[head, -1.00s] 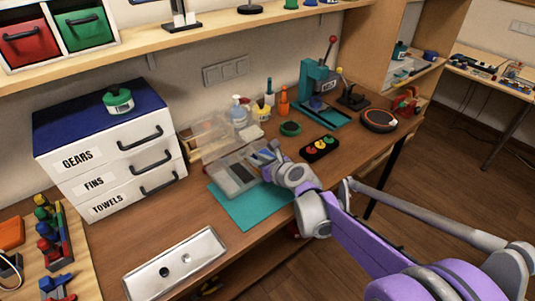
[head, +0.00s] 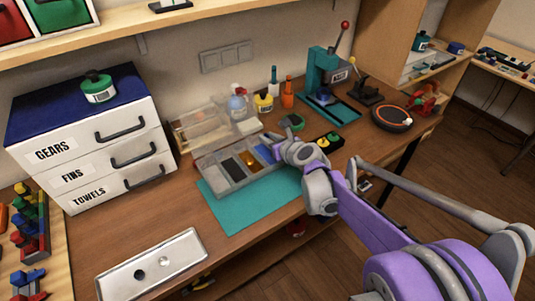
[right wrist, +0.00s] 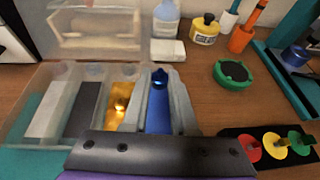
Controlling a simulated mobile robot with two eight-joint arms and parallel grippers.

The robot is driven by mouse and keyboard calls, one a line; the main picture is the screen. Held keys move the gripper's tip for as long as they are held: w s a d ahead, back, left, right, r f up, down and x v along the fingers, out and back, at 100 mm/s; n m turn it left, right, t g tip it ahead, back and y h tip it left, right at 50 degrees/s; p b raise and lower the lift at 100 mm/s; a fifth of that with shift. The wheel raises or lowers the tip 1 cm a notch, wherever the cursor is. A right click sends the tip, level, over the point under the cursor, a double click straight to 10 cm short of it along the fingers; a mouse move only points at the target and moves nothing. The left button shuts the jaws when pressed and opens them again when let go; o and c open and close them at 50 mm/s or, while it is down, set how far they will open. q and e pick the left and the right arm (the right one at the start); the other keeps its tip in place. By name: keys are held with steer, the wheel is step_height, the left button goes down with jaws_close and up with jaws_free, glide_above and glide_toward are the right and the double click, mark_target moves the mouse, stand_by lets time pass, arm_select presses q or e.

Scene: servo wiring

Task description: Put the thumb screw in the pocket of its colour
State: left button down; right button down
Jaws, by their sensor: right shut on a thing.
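The sorting box (head: 222,178) stands on the teal mat with its clear lid open, and its pockets have white, dark, yellow and blue floors. The blue pocket (right wrist: 158,112) is at the right end, next to the yellow pocket (right wrist: 122,98), which holds a small shiny yellow thing. My right gripper (right wrist: 158,74) is over the blue pocket, shut on a small dark blue thing, seemingly the blue thumb screw (right wrist: 160,79). Its lower part and its height above the floor cannot be told. In the head view the right gripper (head: 272,140) hides the box's right end. My left gripper is out of view.
Several coloured knobs sit in a black holder (right wrist: 270,146) right of the box. A green round container (right wrist: 233,73) and bottles (head: 263,101) stand behind. A metal tray (head: 180,247) lies front left, and drawers (head: 88,145) stand at the left.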

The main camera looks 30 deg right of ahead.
mark_target(269, 160)
step_height(269, 160, down, 7)
steer(key=shift+r+b, duration=0.15)
steer(key=shift+b, duration=0.3)
steer(key=shift+a+f+b, duration=0.1)
steer(key=shift+f+b, duration=0.2)
steer(key=shift+f, duration=0.05)
steer(key=c, duration=1)
jaws_free()
steer(key=shift+s, duration=0.15)
steer(key=shift+r+p, duration=0.4)
steer(key=shift+r, duration=0.05)
steer(key=p+v, duration=0.1)
steer(key=v, duration=1)
steer(key=shift+s+r, duration=0.2)
steer(key=shift+s, duration=0.1)
